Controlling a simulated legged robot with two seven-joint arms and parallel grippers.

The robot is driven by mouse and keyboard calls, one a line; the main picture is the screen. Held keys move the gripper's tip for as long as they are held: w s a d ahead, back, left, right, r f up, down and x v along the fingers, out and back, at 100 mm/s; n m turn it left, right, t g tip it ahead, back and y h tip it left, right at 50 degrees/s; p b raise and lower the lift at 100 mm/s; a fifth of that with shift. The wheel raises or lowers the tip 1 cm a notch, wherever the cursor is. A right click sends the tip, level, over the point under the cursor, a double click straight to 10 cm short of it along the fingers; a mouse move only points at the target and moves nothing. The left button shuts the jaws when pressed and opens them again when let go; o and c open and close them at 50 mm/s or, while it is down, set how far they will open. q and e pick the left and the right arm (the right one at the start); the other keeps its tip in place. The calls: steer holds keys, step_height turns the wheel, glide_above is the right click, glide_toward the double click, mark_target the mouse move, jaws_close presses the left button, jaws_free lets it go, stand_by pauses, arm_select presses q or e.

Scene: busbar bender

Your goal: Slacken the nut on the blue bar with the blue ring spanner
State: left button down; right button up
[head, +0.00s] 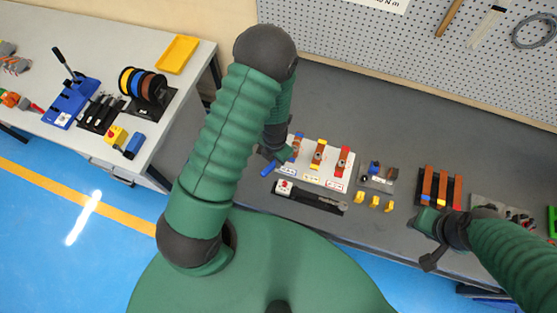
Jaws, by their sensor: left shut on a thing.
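A white board (313,178) on the grey bench carries three copper bars with blue, yellow and red marks. The blue bar (297,147) is the leftmost, and its nut is too small to make out clearly. My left gripper (270,154) is at the board's left edge, beside the blue bar, partly hidden by my arm. It is shut on the blue ring spanner (266,170), whose blue end sticks out below it. I cannot tell whether the spanner's ring is around the nut. My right gripper (429,255) hangs near the bench's front edge; its jaws are unclear.
A black tray with a torque tool (312,198) lies in front of the board. Several yellow pieces (374,202), a small grey fixture (377,176) and a rack of copper bars (438,187) stand to the right. A pegboard (400,62) rises behind.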

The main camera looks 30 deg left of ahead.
arm_select(q)
steer(key=shift+a+f, duration=0.15)
steer(key=shift+a, duration=0.3)
steer(key=shift+s+d, duration=0.25)
steer(key=shift+d, duration=0.2)
steer(key=shift+s+d+r, duration=0.15)
steer(key=shift+d+r, duration=0.1)
steer(key=shift+d, duration=0.2)
steer(key=shift+a+f, duration=0.2)
steer(key=shift+a, duration=0.3)
steer(key=shift+a+f+b, duration=0.2)
steer(key=shift+f+b, duration=0.1)
steer(key=shift+d+f+b, duration=0.35)
steer(key=shift+d+f, duration=0.05)
steer(key=shift+d, duration=0.05)
arm_select(e)
steer(key=shift+f, duration=0.7)
arm_select(q)
steer(key=shift+f, duration=0.15)
arm_select(e)
steer(key=shift+a, duration=0.1)
arm_select(q)
steer(key=shift+a, duration=0.25)
arm_select(e)
steer(key=shift+w+a, duration=0.1)
steer(key=shift+a, duration=0.1)
